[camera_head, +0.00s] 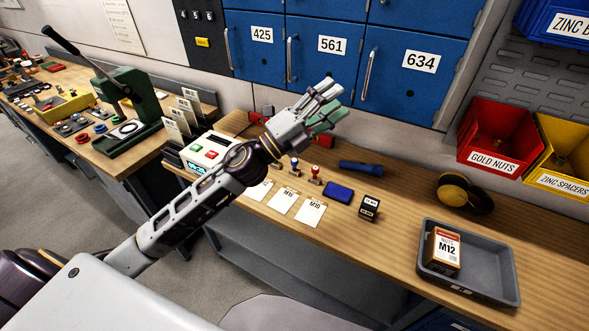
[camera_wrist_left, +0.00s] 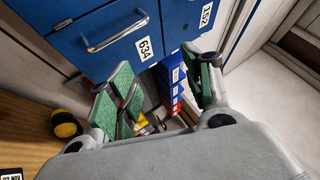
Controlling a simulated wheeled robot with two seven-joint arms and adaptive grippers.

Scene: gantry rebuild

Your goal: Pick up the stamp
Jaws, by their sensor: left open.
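Two small hand stamps stand upright on the wooden bench: a stamp with a blue knob (camera_head: 294,166) and a stamp with a red knob (camera_head: 315,174). I cannot tell which is meant. My left gripper (camera_head: 322,104) is open and empty, raised in front of the blue cabinet and above and beyond the stamps in the picture. Its green-padded fingers also show spread apart in the left wrist view (camera_wrist_left: 165,88). Neither stamp shows in the wrist view. My right gripper is not in view.
A dark blue ink pad (camera_head: 338,192), a black date block (camera_head: 369,207), white cards (camera_head: 311,213) and a blue flashlight (camera_head: 361,168) lie near the stamps. A grey tray (camera_head: 508,287) holding an M12 box (camera_head: 444,251) and yellow earmuffs (camera_head: 464,194) are farther right.

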